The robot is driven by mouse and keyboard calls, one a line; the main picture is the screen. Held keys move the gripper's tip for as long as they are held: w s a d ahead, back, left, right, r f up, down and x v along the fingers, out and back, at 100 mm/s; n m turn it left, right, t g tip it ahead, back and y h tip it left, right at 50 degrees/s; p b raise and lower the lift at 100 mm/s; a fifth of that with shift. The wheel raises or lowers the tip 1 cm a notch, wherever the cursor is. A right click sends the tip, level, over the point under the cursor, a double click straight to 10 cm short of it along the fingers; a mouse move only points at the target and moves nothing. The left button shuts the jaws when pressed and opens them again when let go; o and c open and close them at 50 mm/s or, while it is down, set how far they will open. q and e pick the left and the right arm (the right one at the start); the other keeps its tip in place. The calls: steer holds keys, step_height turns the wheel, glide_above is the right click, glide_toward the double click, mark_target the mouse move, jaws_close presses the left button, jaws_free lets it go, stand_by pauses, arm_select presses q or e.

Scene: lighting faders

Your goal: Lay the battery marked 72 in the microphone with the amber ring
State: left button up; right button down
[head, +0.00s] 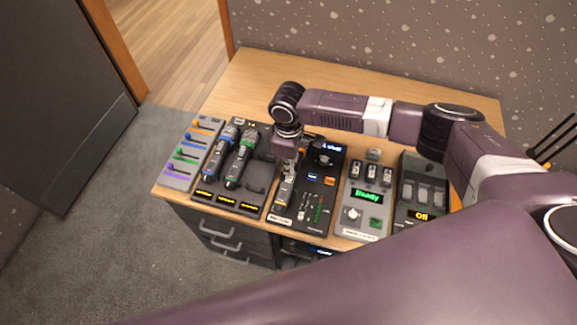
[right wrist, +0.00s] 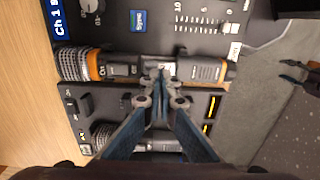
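The microphone with the amber ring (right wrist: 93,66) lies across the right wrist view on a dark panel, its grille to the left. It is partly hidden in the head view (head: 284,190), beneath my right gripper. My right gripper (right wrist: 160,82) points down at the middle of this microphone, its fingertips close together there. A small pale patch (right wrist: 165,69) shows beside the tips; I cannot tell whether it is a battery or whether the fingers hold anything. No number 72 is readable. Small blocks (head: 371,173) stand in the "Ready" unit (head: 354,222).
Microphones with a blue ring (head: 222,141) and a green ring (head: 242,160) lie to the left in a dark tray (head: 257,186). A fader panel (head: 178,176) is at far left, an "Off" unit (head: 421,185) at right. The table's back (head: 265,75) is clear.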

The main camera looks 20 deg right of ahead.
steer(key=shift+f+b, duration=0.45)
steer(key=shift+f, duration=0.55)
stand_by(0.5)
step_height(320, 180, up, 6)
steer(key=p, duration=0.7)
stand_by(0.5)
